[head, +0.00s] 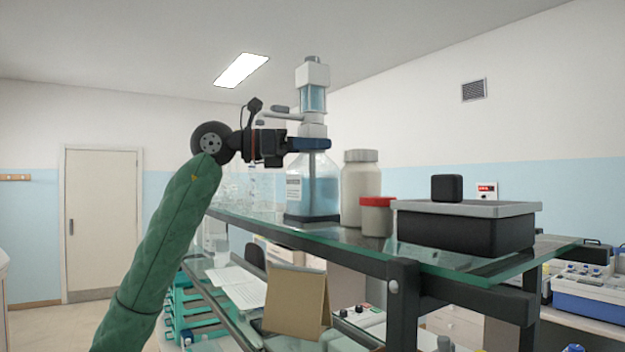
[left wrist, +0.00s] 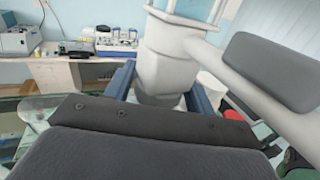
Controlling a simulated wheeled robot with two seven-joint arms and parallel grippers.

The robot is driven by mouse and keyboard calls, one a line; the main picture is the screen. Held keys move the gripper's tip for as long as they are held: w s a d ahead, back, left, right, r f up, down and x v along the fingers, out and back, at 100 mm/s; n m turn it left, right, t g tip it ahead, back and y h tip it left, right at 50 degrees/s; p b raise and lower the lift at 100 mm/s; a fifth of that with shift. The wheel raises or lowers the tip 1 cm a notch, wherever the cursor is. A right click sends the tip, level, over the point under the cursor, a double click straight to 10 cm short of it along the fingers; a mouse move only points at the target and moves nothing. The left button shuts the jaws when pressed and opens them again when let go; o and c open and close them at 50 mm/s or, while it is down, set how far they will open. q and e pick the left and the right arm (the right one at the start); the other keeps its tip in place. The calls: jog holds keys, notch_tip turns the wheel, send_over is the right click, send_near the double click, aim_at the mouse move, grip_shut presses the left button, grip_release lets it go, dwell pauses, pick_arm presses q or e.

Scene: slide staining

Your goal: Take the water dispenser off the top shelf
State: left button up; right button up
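The water dispenser (head: 321,187) is a clear bottle of blue liquid with a white pump top and a side spout. It stands upright on the glass top shelf (head: 455,260), its dark base on the glass. My left gripper (head: 309,144) is level with its neck, below the pump. In the left wrist view, the blue fingers (left wrist: 160,88) lie on either side of the white neck (left wrist: 162,70), with a narrow gap visible on the left side. The gripper looks open around the neck. The far side of the neck is hidden. My right gripper is not in view.
A white jar (head: 360,186) and a red-capped jar (head: 376,217) stand close to the dispenser's right. A dark lidded box (head: 465,231) with a small black block (head: 447,188) is farther right. Clear glassware (head: 235,190) stands to the left. Above the dispenser is free room.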

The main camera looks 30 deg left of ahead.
pick_arm(q)
jog(key=shift+c, duration=1.2)
jog(key=shift+r, duration=0.15)
